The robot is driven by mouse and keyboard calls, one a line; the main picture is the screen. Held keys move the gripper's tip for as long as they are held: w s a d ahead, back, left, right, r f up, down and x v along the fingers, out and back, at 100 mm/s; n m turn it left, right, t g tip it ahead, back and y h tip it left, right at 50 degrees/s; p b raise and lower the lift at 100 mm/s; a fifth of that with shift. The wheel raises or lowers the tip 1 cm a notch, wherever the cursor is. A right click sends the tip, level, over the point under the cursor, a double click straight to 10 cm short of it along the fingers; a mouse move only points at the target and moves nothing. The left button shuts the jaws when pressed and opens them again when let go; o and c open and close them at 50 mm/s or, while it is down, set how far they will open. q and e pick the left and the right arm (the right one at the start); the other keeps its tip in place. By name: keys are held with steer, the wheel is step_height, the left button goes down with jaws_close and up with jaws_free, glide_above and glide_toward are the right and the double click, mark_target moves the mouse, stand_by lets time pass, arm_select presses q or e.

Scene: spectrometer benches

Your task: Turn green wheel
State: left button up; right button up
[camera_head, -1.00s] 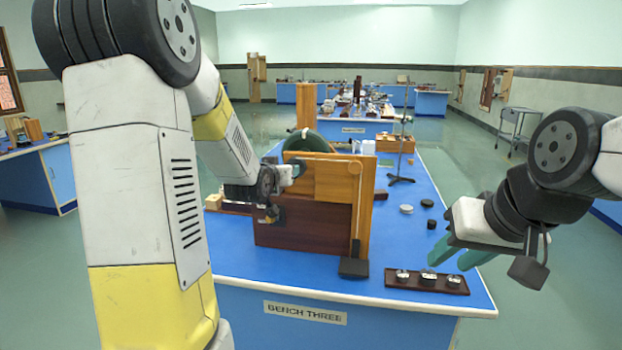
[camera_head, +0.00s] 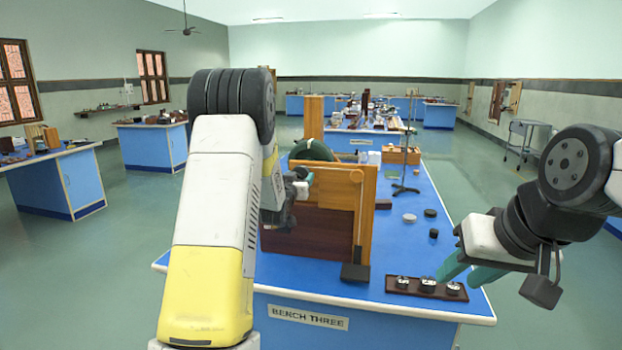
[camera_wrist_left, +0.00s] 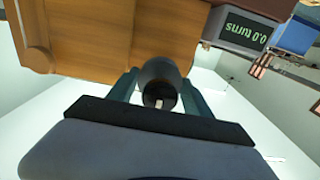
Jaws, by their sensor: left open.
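A dark green rounded shape (camera_head: 312,150), which looks like the green wheel, shows above and behind the wooden panel (camera_head: 335,188) on the bench; its lower part is hidden. My left gripper (camera_head: 300,184) is at the panel's left side, mostly covered by my own arm. In the left wrist view its teal fingers (camera_wrist_left: 160,88) stand apart, with a dark round knob (camera_wrist_left: 158,72) between them. I cannot tell whether they touch it. A display (camera_wrist_left: 244,30) reads 0.0 turns, upside down. My right gripper (camera_head: 468,270) is open and empty above the bench's front right corner.
A dark tray with small round pieces (camera_head: 428,287) lies under my right gripper. A black block (camera_head: 355,272) stands at the panel's front foot. Small discs (camera_head: 410,218) and a stand (camera_head: 404,188) are to the right. Blue bench top (camera_head: 415,255) is free between them.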

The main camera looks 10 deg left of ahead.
arm_select(q)
steer(key=shift+w, duration=0.2)
jaws_close()
